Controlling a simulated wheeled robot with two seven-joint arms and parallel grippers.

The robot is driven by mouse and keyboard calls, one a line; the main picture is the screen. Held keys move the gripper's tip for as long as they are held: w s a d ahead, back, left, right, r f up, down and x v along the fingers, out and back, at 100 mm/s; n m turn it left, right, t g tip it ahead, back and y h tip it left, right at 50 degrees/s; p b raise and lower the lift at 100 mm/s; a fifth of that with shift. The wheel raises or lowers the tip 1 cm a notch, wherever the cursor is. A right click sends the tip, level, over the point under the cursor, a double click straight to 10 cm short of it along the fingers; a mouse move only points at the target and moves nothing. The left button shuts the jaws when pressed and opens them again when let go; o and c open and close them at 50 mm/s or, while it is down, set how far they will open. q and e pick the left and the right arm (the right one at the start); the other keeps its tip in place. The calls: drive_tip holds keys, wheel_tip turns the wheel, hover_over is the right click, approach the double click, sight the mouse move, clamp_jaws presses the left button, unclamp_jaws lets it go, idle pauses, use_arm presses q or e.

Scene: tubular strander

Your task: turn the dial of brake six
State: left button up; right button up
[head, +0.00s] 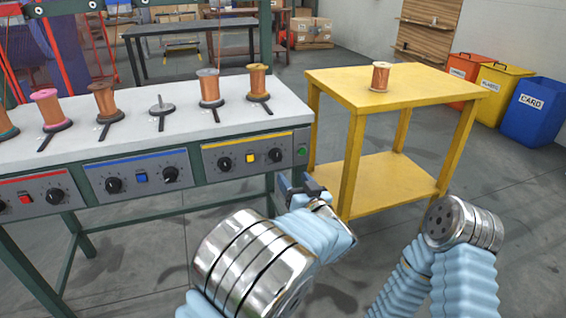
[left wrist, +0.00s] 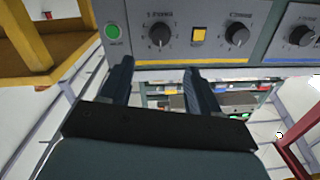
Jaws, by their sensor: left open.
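The grey panel with the yellow stripe (head: 250,148) is at the right end of the bench front. Its right-hand black dial (head: 275,155), next to the green button, looks like brake six; its label is too small to read surely. The left wrist view shows the panel upside down, with this dial (left wrist: 160,35) just beyond the gap between my fingers. My left gripper (head: 297,183) is open and empty, below and slightly right of the dial, apart from it. It also shows in the wrist view (left wrist: 158,70). My right gripper is out of view.
A yellow button (head: 250,158) and another dial (head: 224,164) are left of that dial; a green button (head: 301,151) is right. Spools stand on the bench top (head: 185,128). A yellow table (head: 420,88) with a copper spool (head: 380,76) stands close to the right.

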sight(278, 157)
use_arm(q)
drive_tip(key=x, duration=1.1)
drive_tip(key=shift+p, duration=0.4)
drive_tip(key=c, duration=1)
drive_tip(key=shift+c, duration=0.2)
drive_tip(key=shift+f, duration=0.1)
